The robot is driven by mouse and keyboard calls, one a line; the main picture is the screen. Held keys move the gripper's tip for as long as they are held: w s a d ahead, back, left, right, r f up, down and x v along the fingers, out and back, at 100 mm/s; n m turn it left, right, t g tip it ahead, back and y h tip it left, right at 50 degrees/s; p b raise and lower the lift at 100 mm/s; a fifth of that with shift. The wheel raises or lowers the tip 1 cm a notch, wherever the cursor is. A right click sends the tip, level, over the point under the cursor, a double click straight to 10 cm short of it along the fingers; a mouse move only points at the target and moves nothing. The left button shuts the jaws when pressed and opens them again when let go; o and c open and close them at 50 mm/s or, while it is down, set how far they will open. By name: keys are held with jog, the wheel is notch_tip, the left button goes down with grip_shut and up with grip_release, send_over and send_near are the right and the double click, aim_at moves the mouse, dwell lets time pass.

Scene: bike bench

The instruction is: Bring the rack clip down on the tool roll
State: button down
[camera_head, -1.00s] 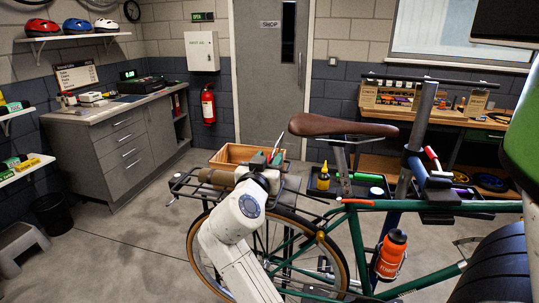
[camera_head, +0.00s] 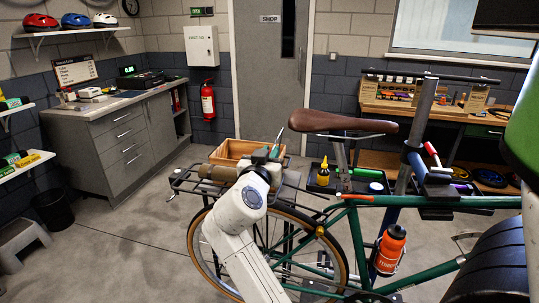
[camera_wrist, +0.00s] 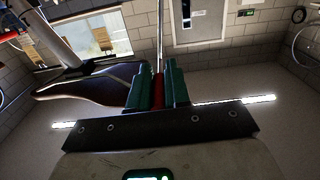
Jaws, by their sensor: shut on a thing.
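The brown tool roll (camera_head: 218,173) lies across the rear rack (camera_head: 182,183) of the green bike, left of the saddle. My gripper (camera_head: 266,154) is at the right end of the tool roll, over the rack; I cannot tell whether it touches the roll. In the head view the bar (camera_head: 277,140) stands up and tilts slightly right. The clip's lower end and hinge are hidden by my gripper and arm.
A wooden box (camera_head: 224,155) sits just behind the rack. The brown saddle (camera_head: 340,122) is close on the right. A black tray with a yellow bottle (camera_head: 323,174) is beyond the seat post. The floor left of the rear wheel is clear.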

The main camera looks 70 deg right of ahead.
dwell(0.4)
jog(key=w+f+n+b, duration=0.3)
jog(key=w+f+n, duration=0.1)
jog(key=w+n, duration=0.3)
jog(key=w+a+f+n+b, duration=0.1)
jog(key=w+f+n+b, duration=0.2)
jog(key=w, duration=0.9)
jog(key=shift+w+a+f+n+b, duration=0.35)
jog(key=shift+f+n, duration=0.7)
jog(key=shift+n, duration=0.95)
jog(key=shift+s, duration=0.1)
jog(key=c, duration=1.1)
grip_release()
